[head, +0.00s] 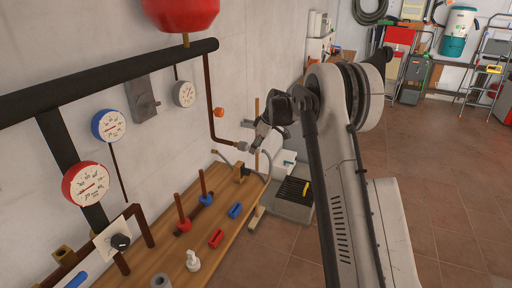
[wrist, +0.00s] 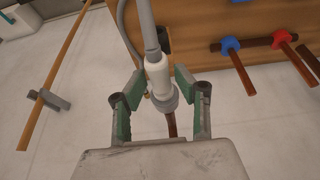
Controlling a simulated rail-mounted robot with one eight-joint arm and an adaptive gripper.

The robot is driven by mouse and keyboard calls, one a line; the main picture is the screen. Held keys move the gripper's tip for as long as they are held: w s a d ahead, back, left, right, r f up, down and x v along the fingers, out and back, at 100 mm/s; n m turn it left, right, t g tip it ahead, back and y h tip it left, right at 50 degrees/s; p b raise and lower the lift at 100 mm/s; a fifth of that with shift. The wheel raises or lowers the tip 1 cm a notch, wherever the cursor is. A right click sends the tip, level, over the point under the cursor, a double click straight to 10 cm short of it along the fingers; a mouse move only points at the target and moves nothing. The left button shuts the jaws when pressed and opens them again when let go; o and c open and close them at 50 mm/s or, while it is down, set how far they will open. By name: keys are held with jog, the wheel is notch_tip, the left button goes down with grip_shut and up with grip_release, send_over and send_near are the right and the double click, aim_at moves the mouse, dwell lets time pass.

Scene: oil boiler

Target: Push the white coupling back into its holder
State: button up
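In the wrist view the white coupling (wrist: 157,73) sits between my gripper's green-padded fingers, with a grey hose running from its far end. A grey collar (wrist: 165,99) is at its near end, above a brown pipe (wrist: 172,124). My gripper (wrist: 160,82) is open, with a finger on each side and a visible gap beside the coupling. In the head view my gripper (head: 263,131) is by the wall, near the end of the brown pipe (head: 222,139). The coupling is small there and partly covered by the gripper. I cannot tell which part is the holder.
The wooden bench (head: 217,257) lies below and left, with red and blue valve handles (head: 184,226). A dark block (head: 242,172) is at its far edge. Gauges (head: 108,125) and a black pipe (head: 110,77) are along the wall.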

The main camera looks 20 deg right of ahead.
grip_shut()
jog(key=shift+d, duration=0.1)
jog(key=shift+s+d+b, duration=0.65)
jog(key=shift+s+d, duration=1.1)
jog(key=s+d+f+b, duration=0.1)
jog(key=f+b, duration=0.3)
jog(key=f, duration=0.2)
jog(key=s+d+f+b, duration=0.2)
jog(key=f+b, duration=0.3)
jog(key=f, duration=0.2)
jog(key=shift+s+d+f, duration=0.2)
jog(key=shift+d+f, duration=0.05)
jog(key=shift+d, duration=0.05)
dwell(0.5)
